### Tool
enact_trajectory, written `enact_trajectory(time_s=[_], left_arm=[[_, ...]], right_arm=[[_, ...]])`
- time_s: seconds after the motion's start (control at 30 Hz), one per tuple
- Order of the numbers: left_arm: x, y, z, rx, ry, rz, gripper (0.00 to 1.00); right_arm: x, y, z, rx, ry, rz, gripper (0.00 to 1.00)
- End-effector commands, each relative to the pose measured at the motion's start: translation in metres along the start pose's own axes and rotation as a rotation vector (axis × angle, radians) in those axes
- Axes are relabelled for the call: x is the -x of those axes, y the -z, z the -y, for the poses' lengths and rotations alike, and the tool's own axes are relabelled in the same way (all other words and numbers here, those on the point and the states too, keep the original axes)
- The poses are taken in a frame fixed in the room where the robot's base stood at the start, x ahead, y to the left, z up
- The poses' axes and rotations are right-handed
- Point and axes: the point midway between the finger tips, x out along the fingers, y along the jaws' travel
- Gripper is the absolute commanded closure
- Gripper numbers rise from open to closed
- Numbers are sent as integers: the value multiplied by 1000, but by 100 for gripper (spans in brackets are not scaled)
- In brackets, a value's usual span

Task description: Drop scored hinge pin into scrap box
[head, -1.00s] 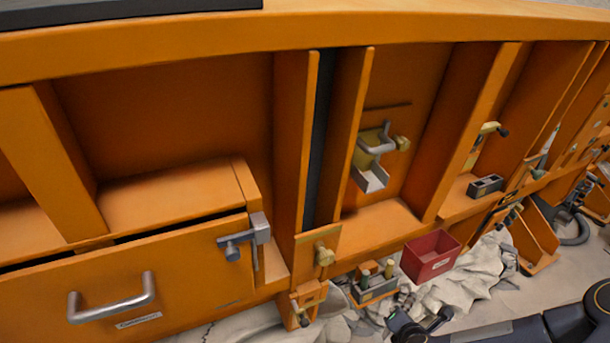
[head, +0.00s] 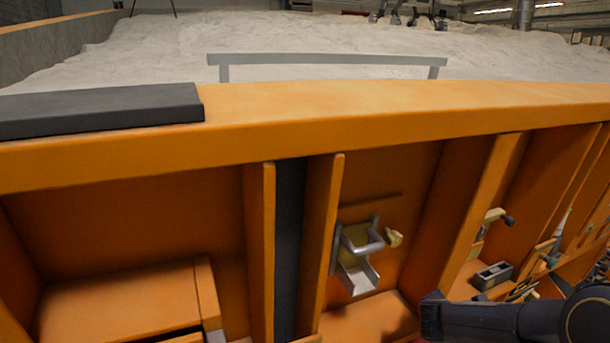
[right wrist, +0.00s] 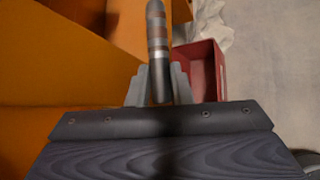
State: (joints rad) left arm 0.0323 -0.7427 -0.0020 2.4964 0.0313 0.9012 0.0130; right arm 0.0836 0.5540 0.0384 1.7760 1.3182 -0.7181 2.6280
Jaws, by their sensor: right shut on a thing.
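In the right wrist view, my right gripper (right wrist: 158,85) is shut on the hinge pin (right wrist: 157,32), a dark grey rod with brownish bands and a rounded end. The pin points away from the gripper, up the picture. The red scrap box (right wrist: 209,62) shows behind and to the right of the fingers, partly hidden by them. The pin appears beside the box's left wall in this view; I cannot tell its height over it. In the head view my right arm comes in at the lower right, and its gripper is not visible. My left gripper is in no view.
The orange sandbed wall (head: 330,125) runs across the head view with upright ribs. A metal latch with a chute (head: 358,262) sits in one bay, and a small grey block (head: 491,274) on a ledge further right. Pale sand (head: 330,40) fills the bed behind.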

Motion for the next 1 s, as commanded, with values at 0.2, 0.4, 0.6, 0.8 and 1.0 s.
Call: enact_trajectory(time_s=[0.2, 0.4, 0.6, 0.8, 1.0], left_arm=[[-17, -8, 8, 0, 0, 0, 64], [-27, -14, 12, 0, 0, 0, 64], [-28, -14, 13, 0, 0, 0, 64], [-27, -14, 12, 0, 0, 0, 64], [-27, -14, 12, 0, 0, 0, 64]], right_arm=[[-18, 18, 15, 2, 1, 0, 100], [-30, 30, 24, 1, 0, 1, 100], [-32, 32, 26, 0, 0, 1, 100], [-32, 31, 26, 0, 0, 1, 73], [-32, 32, 26, 0, 0, 1, 56]])
